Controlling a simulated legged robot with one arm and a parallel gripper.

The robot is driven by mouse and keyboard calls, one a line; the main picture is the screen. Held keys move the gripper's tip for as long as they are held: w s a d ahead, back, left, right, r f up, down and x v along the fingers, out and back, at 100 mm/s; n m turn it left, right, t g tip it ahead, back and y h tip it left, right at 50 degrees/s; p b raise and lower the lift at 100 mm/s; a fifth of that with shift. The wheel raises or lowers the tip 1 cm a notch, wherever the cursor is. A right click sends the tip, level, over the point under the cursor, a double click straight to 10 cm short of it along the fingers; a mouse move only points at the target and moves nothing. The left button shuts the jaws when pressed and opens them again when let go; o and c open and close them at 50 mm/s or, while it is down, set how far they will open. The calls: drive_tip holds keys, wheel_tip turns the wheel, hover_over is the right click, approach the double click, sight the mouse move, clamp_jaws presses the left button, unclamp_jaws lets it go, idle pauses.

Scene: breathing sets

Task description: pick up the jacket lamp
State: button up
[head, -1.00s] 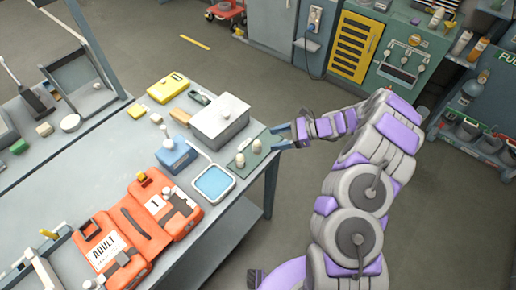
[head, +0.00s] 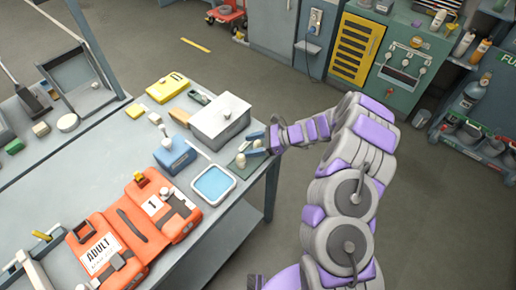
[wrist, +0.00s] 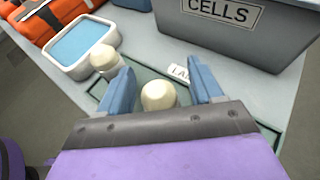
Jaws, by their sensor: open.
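Two small cream-coloured, rounded lamps stand on a green mat (wrist: 268,133) at the table's edge; a partly hidden label on it starts with "LA". One lamp (wrist: 158,96) shows between the two blue fingers of my gripper (wrist: 163,86) in the wrist view, its lower part hidden by the gripper body. The fingers are apart, with a gap on each side of this lamp. The other lamp (wrist: 104,58) stands outside the left finger, near the blue-topped tray. In the head view my gripper (head: 260,142) is over the mat, coming from the right.
A grey box marked CELLS (wrist: 235,35) stands close behind the mat, also in the head view (head: 220,122). A white-rimmed tray with a blue inside (head: 213,185) is left of the mat. An orange jacket (head: 130,225) and a blue box (head: 175,155) lie further left.

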drive_tip(key=c, duration=1.1)
drive_tip(key=shift+o, duration=0.2)
